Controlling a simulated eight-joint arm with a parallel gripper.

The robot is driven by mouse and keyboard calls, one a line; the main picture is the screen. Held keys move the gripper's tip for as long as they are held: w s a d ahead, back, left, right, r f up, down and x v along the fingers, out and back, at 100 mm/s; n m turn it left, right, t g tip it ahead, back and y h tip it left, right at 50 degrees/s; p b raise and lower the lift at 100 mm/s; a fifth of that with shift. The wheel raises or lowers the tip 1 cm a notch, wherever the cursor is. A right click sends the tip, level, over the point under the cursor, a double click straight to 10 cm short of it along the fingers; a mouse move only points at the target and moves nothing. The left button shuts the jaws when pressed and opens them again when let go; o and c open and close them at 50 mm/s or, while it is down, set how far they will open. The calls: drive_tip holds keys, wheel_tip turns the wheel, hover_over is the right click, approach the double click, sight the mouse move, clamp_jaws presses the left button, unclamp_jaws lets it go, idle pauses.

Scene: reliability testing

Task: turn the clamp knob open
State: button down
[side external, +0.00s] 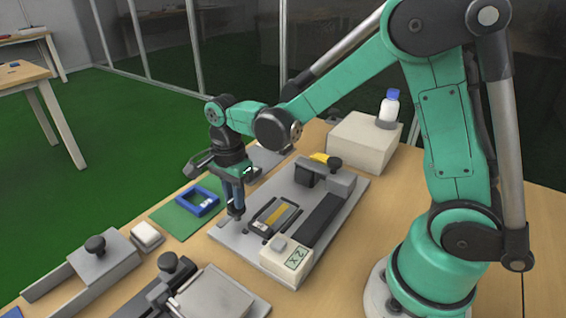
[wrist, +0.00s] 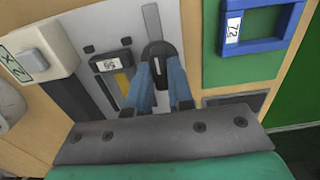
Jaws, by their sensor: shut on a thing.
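A black knob (wrist: 158,49) sits at the end of a grey slot on the grey fixture plate (side external: 228,238). My gripper (side external: 237,208) points down at the plate's left edge, its blue fingers shut on this knob. In the wrist view my gripper (wrist: 159,70) has one finger on each side of the knob, and they hide part of it. In the side view the knob is mostly hidden by the fingertips. A dark framed part with a yellow strip (side external: 274,215) lies on the plate beside the gripper.
A white box with a green display (side external: 288,262) stands at the plate's front. A grey bracket with another black knob (side external: 335,163) stands at its back. A blue frame (side external: 198,201) lies on a green mat to the left. More knobbed fixtures (side external: 95,245) stand front left.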

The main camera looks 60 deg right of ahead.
drive_tip(key=c, duration=0.9)
unclamp_jaws()
drive_tip(key=shift+c, duration=0.2)
drive_tip(key=shift+r, duration=2.25)
drive_tip(key=shift+s+r+n, duration=0.15)
drive_tip(key=shift+r+n, duration=0.1)
drive_tip(key=shift+n, duration=0.05)
drive_tip(key=s+r+n+t, duration=0.2)
drive_tip(key=s+n+t, duration=0.1)
drive_tip(key=n, duration=0.5)
drive_tip(key=s+d+r+n+t, duration=0.1)
drive_tip(key=s+n+t, duration=0.3)
drive_tip(key=n, duration=0.5)
drive_tip(key=shift+s+d+r, duration=0.15)
drive_tip(key=shift+d+r, duration=0.15)
drive_tip(key=shift+r, duration=0.05)
